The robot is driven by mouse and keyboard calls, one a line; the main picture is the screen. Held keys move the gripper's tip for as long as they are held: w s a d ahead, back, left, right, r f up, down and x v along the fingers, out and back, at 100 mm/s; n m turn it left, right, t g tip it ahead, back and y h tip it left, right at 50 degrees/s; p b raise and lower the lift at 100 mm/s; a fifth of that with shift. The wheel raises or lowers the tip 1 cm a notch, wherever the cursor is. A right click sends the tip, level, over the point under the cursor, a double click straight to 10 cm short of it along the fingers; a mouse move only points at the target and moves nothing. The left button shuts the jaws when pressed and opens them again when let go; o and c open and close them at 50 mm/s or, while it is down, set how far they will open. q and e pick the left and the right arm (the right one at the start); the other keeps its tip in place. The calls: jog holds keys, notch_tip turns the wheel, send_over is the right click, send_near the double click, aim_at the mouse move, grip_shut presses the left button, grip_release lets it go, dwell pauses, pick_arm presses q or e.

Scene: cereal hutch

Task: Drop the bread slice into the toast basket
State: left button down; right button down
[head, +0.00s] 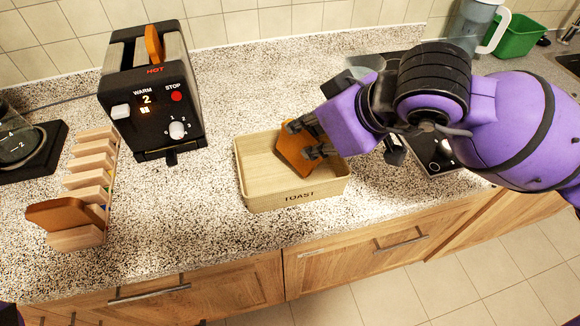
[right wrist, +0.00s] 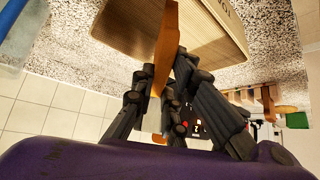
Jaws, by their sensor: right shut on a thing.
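My right gripper (head: 316,140) is shut on a brown bread slice (head: 294,154), held tilted over the toast basket (head: 262,198). The basket is a pale, open box marked TOAST near the middle of the counter. In the right wrist view, the fingers (right wrist: 168,78) pinch the slice (right wrist: 167,45) close to the basket (right wrist: 125,38). The slice's lower part appears inside the basket opening; I cannot tell whether it touches the floor. My left gripper is not in view.
A black toaster (head: 150,95) with another slice (head: 153,44) in its top stands left of the basket. A wooden rack (head: 90,165) with a brown slice (head: 65,215) is at far left. A green bin (head: 520,36) stands at back right. Counter around the basket's front is clear.

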jog(key=shift+f, duration=0.35)
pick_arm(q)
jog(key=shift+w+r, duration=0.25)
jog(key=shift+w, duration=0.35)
pick_arm(e)
jog(key=c, duration=1.7)
grip_release()
jog(key=shift+o, duration=0.2)
jog(key=shift+r, duration=0.1)
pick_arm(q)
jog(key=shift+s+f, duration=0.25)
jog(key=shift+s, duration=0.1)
pick_arm(e)
notch_tip(320, 180, up, 10)
